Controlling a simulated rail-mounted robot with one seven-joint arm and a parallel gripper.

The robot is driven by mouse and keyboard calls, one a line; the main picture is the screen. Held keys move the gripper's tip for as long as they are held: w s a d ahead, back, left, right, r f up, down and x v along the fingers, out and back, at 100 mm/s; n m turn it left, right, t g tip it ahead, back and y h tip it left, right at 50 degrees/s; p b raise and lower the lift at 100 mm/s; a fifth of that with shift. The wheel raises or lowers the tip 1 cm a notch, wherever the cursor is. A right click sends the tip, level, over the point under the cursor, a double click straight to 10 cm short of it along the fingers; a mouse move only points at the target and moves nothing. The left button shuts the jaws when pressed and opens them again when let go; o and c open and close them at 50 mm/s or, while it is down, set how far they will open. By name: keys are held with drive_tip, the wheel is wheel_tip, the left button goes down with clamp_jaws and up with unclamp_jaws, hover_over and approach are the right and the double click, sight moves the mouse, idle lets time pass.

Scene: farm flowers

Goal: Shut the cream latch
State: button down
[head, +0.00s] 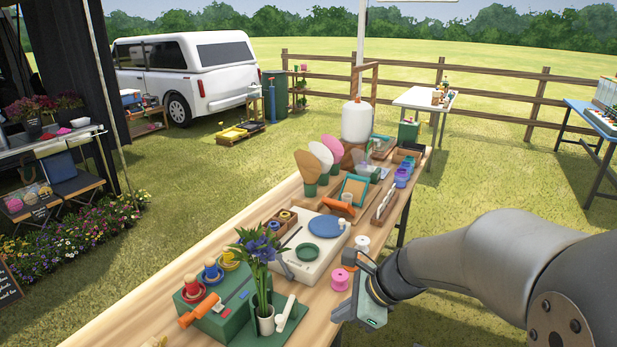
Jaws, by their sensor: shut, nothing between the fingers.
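A cream bar-like piece (286,308), which looks like the latch, stands tilted on a dark green base (294,324) near the front of the wooden table. A small white pot with purple flowers (262,247) stands just left of it and hides part of the base. I cannot tell from this view how far the latch is open. My gripper (342,314) is to the right of the latch, by the table's right edge, apart from it. Its fingers are small here and partly hidden by its own body; it holds nothing.
A green box (215,322) with an orange handle and red, blue and yellow knobs is at left. A cream box (295,262) with blue and green discs lies behind the flowers. Pink (340,279) and white spools stand near my gripper.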

drive_tip(key=s+d+f+n+g+h, duration=0.1)
drive_tip(key=s+d+n+h, duration=0.2)
drive_tip(key=s+n, duration=0.6)
drive_tip(key=s+d+n+g+h, duration=0.1)
drive_tip(key=s+d+n+h, duration=0.2)
drive_tip(key=s+n, duration=0.6)
drive_tip(key=n+t+y+b, duration=0.1)
drive_tip(key=n+t+b, duration=0.2)
drive_tip(key=n+b, duration=0.7)
hover_over(285, 322)
drive_tip(key=s+b, duration=0.2)
drive_tip(key=s, duration=0.2)
drive_tip(key=shift+f+m, duration=1)
drive_tip(key=shift+f, duration=2.4)
drive_tip(key=shift+d, duration=0.2)
